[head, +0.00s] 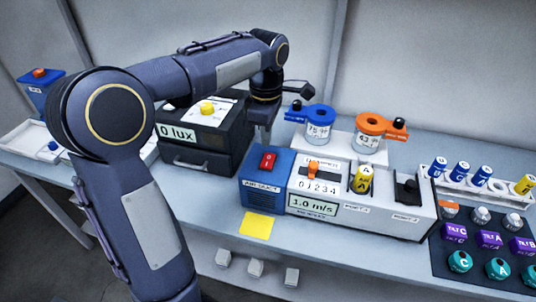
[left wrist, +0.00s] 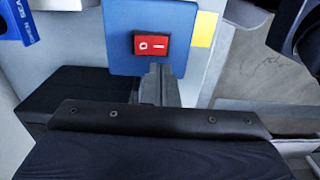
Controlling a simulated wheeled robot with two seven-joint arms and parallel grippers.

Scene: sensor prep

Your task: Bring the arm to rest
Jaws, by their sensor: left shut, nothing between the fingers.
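My left arm comes in from the left of the head view and bends over the bench. My left gripper (head: 266,132) hangs at its end, partly hidden, above the gap between the black lux box (head: 210,130) and the blue air duct box (head: 263,192). In the left wrist view its fingers (left wrist: 158,72) are shut and empty. They show just below the red rocker switch (left wrist: 153,43) of the blue box (left wrist: 120,22); I cannot tell the gap between them. My right gripper is not in view.
A white unit (head: 330,207) reading 1.0 m/s joins the blue box. A blue ring holder (head: 318,118) and an orange one (head: 370,125) stand behind. A black tray (head: 448,262) of sensors lies at right. A yellow note (head: 257,225) lies at the front.

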